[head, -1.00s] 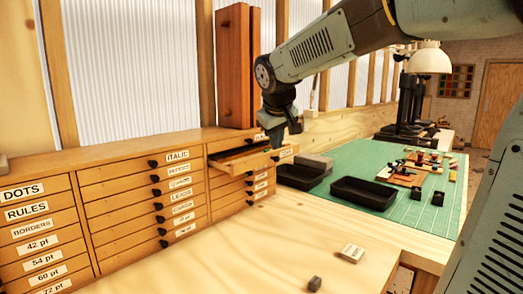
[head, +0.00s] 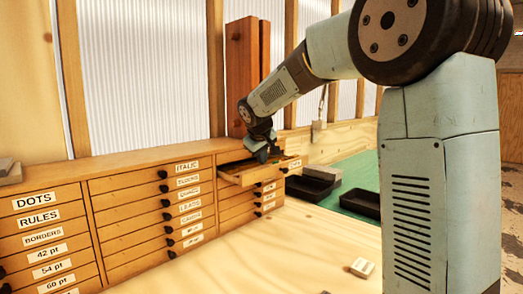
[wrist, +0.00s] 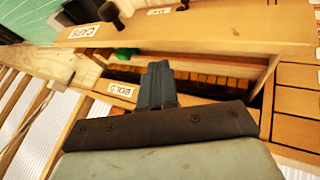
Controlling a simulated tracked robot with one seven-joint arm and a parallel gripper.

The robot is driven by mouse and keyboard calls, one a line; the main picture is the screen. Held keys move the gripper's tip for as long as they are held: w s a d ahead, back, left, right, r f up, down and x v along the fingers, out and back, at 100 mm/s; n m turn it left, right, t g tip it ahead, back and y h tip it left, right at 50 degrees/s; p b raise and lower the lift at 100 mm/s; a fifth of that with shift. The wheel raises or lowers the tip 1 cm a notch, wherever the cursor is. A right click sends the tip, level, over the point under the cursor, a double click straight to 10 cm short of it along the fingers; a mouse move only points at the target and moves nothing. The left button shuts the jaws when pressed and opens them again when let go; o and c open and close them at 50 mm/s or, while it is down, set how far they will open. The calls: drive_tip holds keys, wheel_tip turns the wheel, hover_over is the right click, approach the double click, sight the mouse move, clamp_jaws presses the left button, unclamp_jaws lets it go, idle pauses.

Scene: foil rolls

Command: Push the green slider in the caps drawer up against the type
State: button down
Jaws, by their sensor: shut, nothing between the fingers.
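The caps drawer (head: 245,177) stands pulled open in the wooden cabinet, and its front with the CAPS label (wrist: 190,32) crosses the wrist view. The green slider (wrist: 125,52) shows as a small green piece near the left end of the drawer. A row of brownish type (wrist: 210,79) lies inside, to the right of the slider in the wrist view. My gripper (wrist: 158,70) is shut and empty, its fingertips over or in the drawer, right of the slider. My gripper (head: 262,155) hides part of the drawer in the head view. Contact with slider or type cannot be told.
The cabinet top (head: 120,164) runs along the wall, with a tall reddish wooden block (head: 240,75) behind the drawer. Black trays (head: 315,184) stand on a green mat to the right.

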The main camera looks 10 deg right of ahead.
drive_tip(key=x, duration=0.3)
drive_tip(key=shift+f, duration=0.15)
drive_tip(key=shift+w+d, duration=0.65)
drive_tip(key=shift+d, duration=0.35)
drive_tip(key=shift+w+d, duration=0.5)
drive_tip(key=shift+d, duration=0.15)
drive_tip(key=shift+w+a, duration=0.1)
